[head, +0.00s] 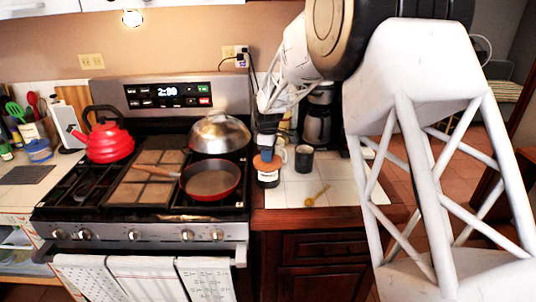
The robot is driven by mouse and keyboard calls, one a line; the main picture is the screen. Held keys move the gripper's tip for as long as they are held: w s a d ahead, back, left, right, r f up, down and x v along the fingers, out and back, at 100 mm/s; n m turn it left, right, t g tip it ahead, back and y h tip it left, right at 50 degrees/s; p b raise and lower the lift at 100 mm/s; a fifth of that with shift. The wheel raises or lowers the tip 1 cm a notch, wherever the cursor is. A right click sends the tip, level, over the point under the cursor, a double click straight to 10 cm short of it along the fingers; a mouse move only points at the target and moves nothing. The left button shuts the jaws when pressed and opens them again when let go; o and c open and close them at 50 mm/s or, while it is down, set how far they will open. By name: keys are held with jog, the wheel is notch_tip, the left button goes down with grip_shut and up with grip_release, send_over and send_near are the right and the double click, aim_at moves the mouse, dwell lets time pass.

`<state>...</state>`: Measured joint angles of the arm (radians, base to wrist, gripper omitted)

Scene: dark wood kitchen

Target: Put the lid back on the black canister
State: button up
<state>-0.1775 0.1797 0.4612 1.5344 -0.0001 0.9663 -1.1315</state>
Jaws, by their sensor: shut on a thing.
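My gripper (267,151) points down over the counter just right of the stove. It is shut on a brownish-orange lid (265,164). The lid is directly over a dark canister (268,180) with a white label, and it appears at or very near its rim. I cannot tell whether the lid is seated or slightly above. The fingertips are small, and their grip on the lid is partly unclear.
An open dark cup (304,159) stands close to the right, and a yellow spoon (317,196) lies in front. A coffee maker (318,118) stands behind. A red pan (212,181) is on the stove to the left, with a domed metal lid (219,133) behind it.

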dwell(0.3)
jog(key=o, duration=1.5)
jog(key=shift+r, duration=0.2)
jog(key=shift+r, duration=3.3)
grip_shut()
